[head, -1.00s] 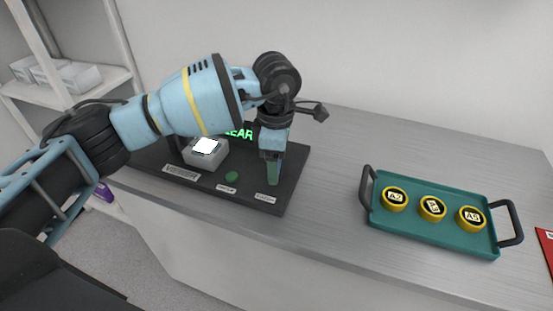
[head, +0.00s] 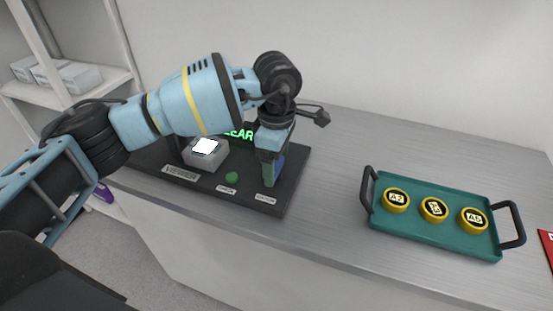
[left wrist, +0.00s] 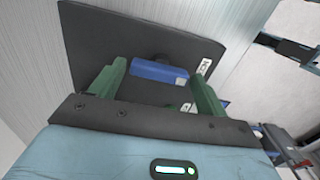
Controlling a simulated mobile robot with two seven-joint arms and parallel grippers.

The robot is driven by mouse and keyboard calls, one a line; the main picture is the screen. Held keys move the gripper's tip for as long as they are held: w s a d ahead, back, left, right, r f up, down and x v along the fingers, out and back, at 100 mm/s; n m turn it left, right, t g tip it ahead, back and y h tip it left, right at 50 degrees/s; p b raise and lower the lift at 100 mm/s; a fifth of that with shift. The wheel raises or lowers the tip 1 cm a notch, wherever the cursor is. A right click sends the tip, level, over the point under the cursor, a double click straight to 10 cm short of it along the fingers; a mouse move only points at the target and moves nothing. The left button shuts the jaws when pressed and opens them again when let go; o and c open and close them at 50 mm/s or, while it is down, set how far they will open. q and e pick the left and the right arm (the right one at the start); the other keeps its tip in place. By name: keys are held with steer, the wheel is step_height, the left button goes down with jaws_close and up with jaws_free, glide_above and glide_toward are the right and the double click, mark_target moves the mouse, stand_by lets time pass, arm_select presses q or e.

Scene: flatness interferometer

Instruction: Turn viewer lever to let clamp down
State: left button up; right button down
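The black instrument base (head: 290,190) stands on the bench with a lit green display (head: 242,133) reading partly "EAR"; my arm hides the rest. A pale grey block with a bright white top (head: 205,150) sits on it, beside a round green button (head: 231,177). A blue bar (left wrist: 158,72), apparently the lever, shows between my left gripper's fingers in the left wrist view. A strip of blue (head: 280,166) shows beside the finger in the head view. My left gripper (head: 268,172) is open, its green fingers pointing down on either side of the bar, with gaps visible.
A teal tray (head: 430,239) with black handles holds three yellow round pieces (head: 396,201) to the right. Bare grey bench (head: 340,150) lies between base and tray. A red item (head: 547,243) is at the right edge. White shelves (head: 85,85) with boxes stand left.

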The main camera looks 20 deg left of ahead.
mark_target(276, 166)
arm_select(q)
steer(key=shift+o, duration=1)
steer(key=shift+r, duration=3.9)
